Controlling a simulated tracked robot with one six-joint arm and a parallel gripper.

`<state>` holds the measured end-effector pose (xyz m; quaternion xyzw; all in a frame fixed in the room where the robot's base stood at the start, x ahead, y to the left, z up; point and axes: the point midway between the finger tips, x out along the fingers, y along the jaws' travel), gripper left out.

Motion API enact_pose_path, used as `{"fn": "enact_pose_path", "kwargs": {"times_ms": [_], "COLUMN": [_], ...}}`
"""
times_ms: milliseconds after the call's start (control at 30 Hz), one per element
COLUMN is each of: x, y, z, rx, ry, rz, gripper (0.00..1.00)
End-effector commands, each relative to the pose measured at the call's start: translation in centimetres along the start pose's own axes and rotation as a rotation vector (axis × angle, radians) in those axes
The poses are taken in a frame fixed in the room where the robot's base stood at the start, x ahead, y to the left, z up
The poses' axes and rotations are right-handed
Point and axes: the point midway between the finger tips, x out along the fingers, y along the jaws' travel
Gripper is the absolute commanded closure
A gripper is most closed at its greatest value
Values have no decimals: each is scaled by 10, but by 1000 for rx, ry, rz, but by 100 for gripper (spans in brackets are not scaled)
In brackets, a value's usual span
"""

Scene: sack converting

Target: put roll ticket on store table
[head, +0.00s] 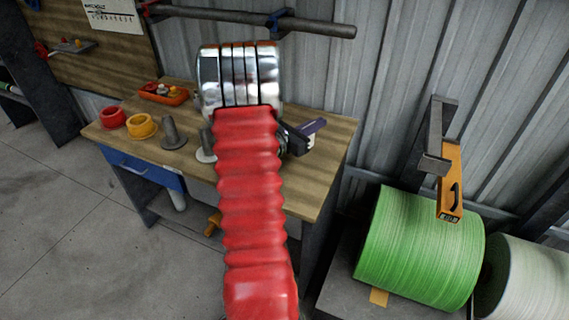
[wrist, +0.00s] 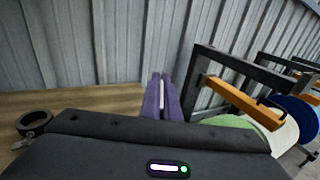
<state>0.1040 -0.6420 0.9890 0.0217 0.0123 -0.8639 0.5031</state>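My gripper (wrist: 162,82) points away from the wrist camera, its two purple fingers close together. A narrow white piece, seemingly the roll ticket (wrist: 162,96), shows between them; most of it is hidden. In the head view my gripper (head: 316,126) is partly behind my red arm, above the right part of a wooden-topped table (head: 311,187), which seems to be the store table. A small pale patch, perhaps the same ticket (head: 311,141), shows beside the purple finger. I cannot tell its height above the table.
Red and yellow rings (head: 141,126), a grey spindle (head: 172,133) and an orange tray (head: 163,94) occupy the table's left side. A green roll (head: 419,247) and an orange-handled bracket (head: 450,183) stand right. A corrugated wall (head: 330,80) is behind. The table's right end looks clear.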

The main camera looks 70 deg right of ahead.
Motion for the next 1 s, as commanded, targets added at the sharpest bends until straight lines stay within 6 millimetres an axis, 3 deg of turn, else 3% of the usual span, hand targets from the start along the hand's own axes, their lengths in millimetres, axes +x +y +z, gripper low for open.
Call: {"fn": "enact_pose_path", "kwargs": {"times_ms": [467, 800, 1000], "x": [0, 3, 3], "y": [8, 8, 8], "z": [-5, -48, -61], "rx": [-3, -5, -3], "ry": [1, 3, 1], "rz": [31, 31, 30], "gripper": [100, 100, 100]}}
